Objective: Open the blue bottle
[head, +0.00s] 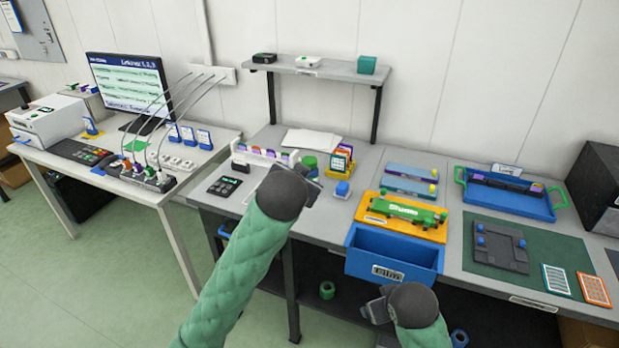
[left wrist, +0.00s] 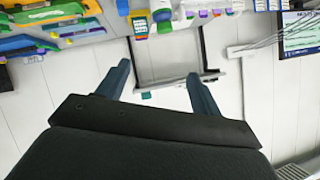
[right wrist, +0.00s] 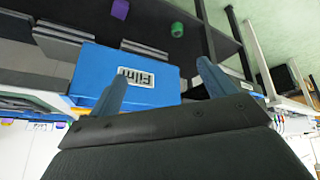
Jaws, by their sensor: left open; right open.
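A small bottle with a blue top and pale base, likely the blue bottle (head: 342,189), stands upright on the grey bench in the head view. A green round bottle (head: 310,164) stands behind and left of it. My left gripper (head: 314,181) is open and empty, above the bench just left of the blue bottle in the picture. In the left wrist view its fingers (left wrist: 158,72) are spread with nothing between them. My right gripper (head: 376,306) is open and empty, low in front of the blue drawer; its spread fingers show in the right wrist view (right wrist: 162,70).
The blue drawer (head: 393,262) sticks out from the bench front. An orange tray (head: 376,218) with a green holder sits above it. A yellow rack (head: 341,160) stands behind the blue bottle. A blue tray (head: 512,204) and green mat (head: 468,262) lie right.

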